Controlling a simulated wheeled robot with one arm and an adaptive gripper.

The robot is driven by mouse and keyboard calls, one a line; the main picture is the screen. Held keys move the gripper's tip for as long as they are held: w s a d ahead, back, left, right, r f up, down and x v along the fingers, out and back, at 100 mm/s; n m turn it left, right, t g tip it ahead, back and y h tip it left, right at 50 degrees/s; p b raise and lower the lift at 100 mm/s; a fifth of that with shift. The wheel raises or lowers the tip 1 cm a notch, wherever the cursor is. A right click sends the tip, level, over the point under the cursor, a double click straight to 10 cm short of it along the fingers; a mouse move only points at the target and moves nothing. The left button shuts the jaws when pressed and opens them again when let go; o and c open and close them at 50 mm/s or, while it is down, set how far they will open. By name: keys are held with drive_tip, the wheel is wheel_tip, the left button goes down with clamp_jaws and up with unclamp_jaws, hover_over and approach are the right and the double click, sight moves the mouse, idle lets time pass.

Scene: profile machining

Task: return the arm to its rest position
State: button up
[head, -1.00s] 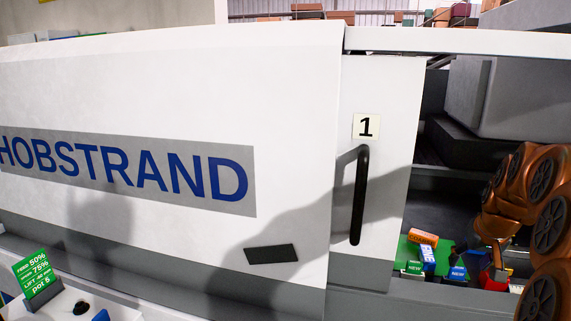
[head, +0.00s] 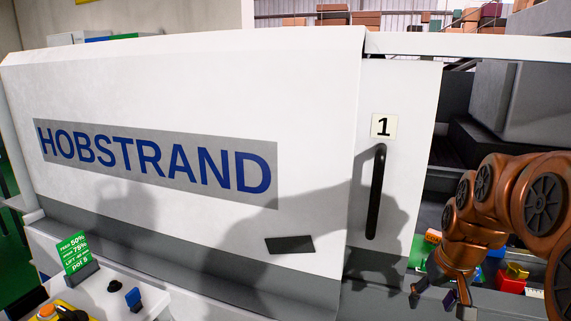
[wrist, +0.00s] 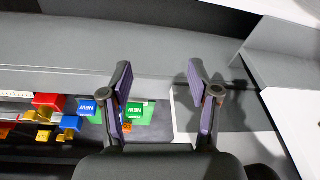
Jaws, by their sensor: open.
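My arm, copper-coloured, is folded at the right of the head view. My gripper (head: 436,296) hangs at its end, in front of the machine's open bay. In the wrist view my gripper (wrist: 160,85) shows two dark fingers with purple pads, spread apart with nothing between them. A grey ledge (wrist: 70,65) of the machine lies beyond the fingers.
The white machine (head: 200,90) has a door with a black handle (head: 375,192) and a "1" label. Blue (wrist: 87,107), green (wrist: 135,112) and red (wrist: 47,101) blocks sit by the ledge. A control panel with a green sign (head: 74,252) stands lower left.

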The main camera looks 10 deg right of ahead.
drive_tip(key=s+a+f+n+g, duration=0.1)
drive_tip(key=s+a+f+g, duration=0.1)
drive_tip(key=s+a, duration=0.7)
drive_tip(key=s+a+f+n+g, duration=0.2)
drive_tip(key=s+a, duration=0.7)
drive_tip(key=s, duration=0.2)
drive_tip(key=shift+s+f+p, duration=0.15)
drive_tip(key=shift+f+p, duration=0.25)
